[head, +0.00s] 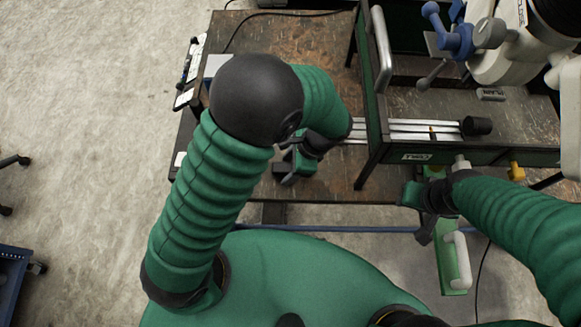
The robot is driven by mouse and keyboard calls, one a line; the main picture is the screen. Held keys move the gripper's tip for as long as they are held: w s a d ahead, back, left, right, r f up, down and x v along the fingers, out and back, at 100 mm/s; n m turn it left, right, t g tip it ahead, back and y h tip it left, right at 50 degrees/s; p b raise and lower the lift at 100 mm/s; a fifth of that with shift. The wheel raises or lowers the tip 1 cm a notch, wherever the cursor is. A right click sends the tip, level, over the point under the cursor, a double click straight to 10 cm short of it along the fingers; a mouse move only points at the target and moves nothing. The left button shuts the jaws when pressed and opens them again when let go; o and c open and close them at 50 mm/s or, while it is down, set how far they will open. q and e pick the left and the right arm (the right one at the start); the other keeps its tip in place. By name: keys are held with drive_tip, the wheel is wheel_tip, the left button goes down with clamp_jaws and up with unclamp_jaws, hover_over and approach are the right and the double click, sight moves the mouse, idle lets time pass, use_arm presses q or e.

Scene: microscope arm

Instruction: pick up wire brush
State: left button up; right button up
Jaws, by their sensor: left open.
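I cannot make out a wire brush for certain in the head view; it may be hidden by my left arm or too small to tell. My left gripper (287,174) is open above the front part of the worn wooden bench (284,40), its jaws partly covered by its own wrist. I see nothing held in it. My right gripper (415,217) points down beside the bench's front edge, at the right. Its fingers are small and partly hidden, so I cannot tell whether they are open or shut.
A dark raised frame with a grey handle (381,48) stands on the bench. Silver rails (395,127) and a black cylinder (477,126) lie by it. A white microscope (498,58) with blue knobs (452,40) overhangs the right. Open concrete floor (80,110) is at the left.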

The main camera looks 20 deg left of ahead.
sight(289, 167)
use_arm(q)
clamp_jaws()
idle(0.3)
wheel_tip(289, 167, up, 10)
drive_tip(key=shift+r+p, duration=0.1)
drive_tip(key=shift+p, duration=0.55)
